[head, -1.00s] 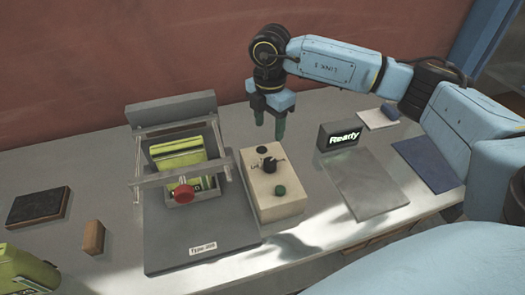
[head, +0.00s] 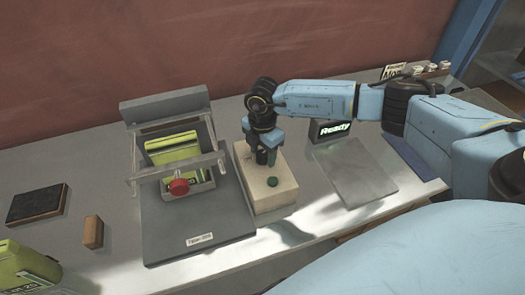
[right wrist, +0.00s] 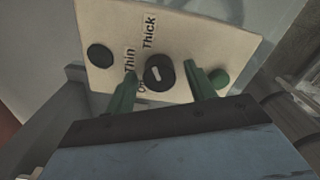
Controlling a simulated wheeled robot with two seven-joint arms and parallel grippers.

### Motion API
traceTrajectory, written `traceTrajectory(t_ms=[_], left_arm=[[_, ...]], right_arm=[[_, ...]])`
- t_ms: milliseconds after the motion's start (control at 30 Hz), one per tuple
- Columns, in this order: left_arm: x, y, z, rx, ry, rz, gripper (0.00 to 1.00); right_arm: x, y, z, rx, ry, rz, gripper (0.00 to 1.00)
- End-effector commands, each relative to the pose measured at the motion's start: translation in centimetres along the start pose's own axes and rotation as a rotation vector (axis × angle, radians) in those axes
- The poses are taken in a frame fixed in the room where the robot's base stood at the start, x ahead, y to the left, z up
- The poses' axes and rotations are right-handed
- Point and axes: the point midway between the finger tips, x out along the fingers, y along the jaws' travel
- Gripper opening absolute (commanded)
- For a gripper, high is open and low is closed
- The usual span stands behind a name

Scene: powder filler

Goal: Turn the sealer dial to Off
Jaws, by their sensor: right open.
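The sealer's control box (head: 278,196) is cream, with a black dial, a black button and a green button (head: 272,181) on top. In the right wrist view the black dial (right wrist: 158,73) shows a pale pointer mark, with the labels "Thin" and "Thick" and a partly hidden label beside it. My right gripper (head: 265,158) is over the box and hides the dial in the head view. Its green fingers (right wrist: 163,82) are open, one on each side of the dial; I cannot tell whether they touch it. My left gripper is not in view.
The grey sealer (head: 200,228) with a red knob (head: 179,187) and a green pouch stands left of the box. A "Ready" display (head: 331,130) and a grey plate (head: 352,180) are to the right. A dark pad (head: 37,204) and a brown block (head: 93,232) lie at left.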

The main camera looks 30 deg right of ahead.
Motion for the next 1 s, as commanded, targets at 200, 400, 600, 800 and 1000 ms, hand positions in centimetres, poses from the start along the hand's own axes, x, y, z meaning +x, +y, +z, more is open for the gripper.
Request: traceTrajectory(t_ms=[200, 400, 600, 800, 1000], left_arm=[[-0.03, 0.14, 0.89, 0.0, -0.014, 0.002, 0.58], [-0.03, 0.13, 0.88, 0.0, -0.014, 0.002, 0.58], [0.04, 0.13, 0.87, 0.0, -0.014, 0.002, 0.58], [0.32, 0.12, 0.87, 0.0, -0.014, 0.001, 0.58], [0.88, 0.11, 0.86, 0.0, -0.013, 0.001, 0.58]], right_arm=[[-0.03, 0.01, -0.02, 0.0, 0.0, 0.0, 0.35], [-0.06, 0.01, -0.02, 0.0, 0.001, 0.0, 0.1], [-0.06, 0.02, -0.01, -0.013, 0.001, 0.0, 0.1], [-0.03, 0.03, 0.01, -0.083, 0.0, 0.0, 0.1], [0.03, 0.04, 0.06, -0.224, -0.002, 0.0, 0.1]])
